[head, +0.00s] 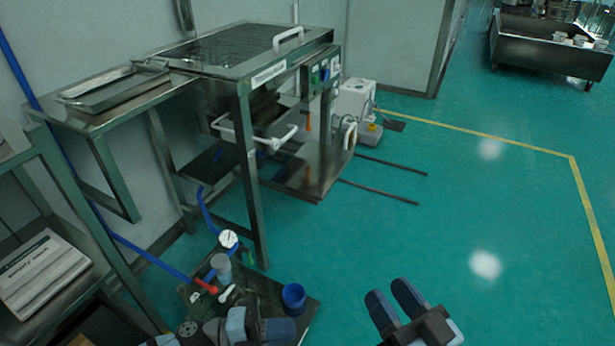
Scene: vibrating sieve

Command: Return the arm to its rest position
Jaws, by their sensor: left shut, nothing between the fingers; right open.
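My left gripper (258,327) is at the bottom of the head view, left of centre. It is shut and empty, in front of a low dark tray of small items. My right gripper (395,301) is to its right at the bottom edge, over bare green floor. Its blue-tipped fingers are apart and nothing is between them. Most of both arms is out of the frame.
The metal sieve table (245,78) stands beyond, with a flat tray (115,88) on its left side. The low tray (292,334) bears a blue cup (293,297) and a gauge (228,239).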

